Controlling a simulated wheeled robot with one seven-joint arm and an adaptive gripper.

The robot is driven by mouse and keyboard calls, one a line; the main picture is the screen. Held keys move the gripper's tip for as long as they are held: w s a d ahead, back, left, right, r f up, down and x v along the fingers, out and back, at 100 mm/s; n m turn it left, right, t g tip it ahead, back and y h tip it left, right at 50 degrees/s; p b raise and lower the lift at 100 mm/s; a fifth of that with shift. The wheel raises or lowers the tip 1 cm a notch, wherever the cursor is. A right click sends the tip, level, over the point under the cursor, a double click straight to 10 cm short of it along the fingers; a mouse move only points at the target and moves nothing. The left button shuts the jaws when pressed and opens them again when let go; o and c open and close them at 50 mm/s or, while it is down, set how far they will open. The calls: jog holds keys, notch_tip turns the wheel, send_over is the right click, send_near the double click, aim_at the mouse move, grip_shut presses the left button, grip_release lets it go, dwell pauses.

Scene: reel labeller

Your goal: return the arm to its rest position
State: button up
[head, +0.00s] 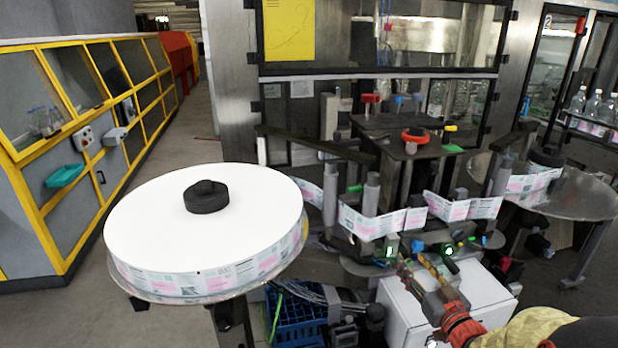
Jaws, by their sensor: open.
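My gripper (413,264) reaches in from the lower right, its fingers pointing up and left. The two fingers are apart with nothing visible between them. It is in front of the labeller's roller and sensor area (420,235), above or just in front of a white box (385,310). I cannot tell the exact gap to either. My arm shows a red-orange band and a yellow sleeve at the lower right; the rest is out of view.
A large white label reel (150,225) with a black hub lies on a round plate at the left. The label strip (365,224) runs right to another reel (535,188). A blue crate (298,325) sits below. Yellow-framed cabinets (75,125) line the left; the floor between is clear.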

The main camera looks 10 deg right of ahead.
jog(key=s+a+r+m+g+h, duration=0.1)
jog(key=s+a+r+g+h, duration=0.3)
jog(key=a+r+g, duration=0.15)
jog(key=s+a+g+y, duration=0.1)
jog(key=s+a+g, duration=0.2)
jog(key=s+a, duration=0.4)
jog(key=s+a+f+g+y, duration=0.1)
jog(key=s+a+g, duration=0.3)
jog(key=s+a, duration=0.4)
jog(key=s+y, duration=0.1)
jog(key=s, duration=0.6)
jog(key=shift+s+f+n, duration=0.15)
jog(key=shift+f+n, duration=0.05)
jog(key=shift+n, duration=0.1)
jog(key=shift+c, duration=0.4)
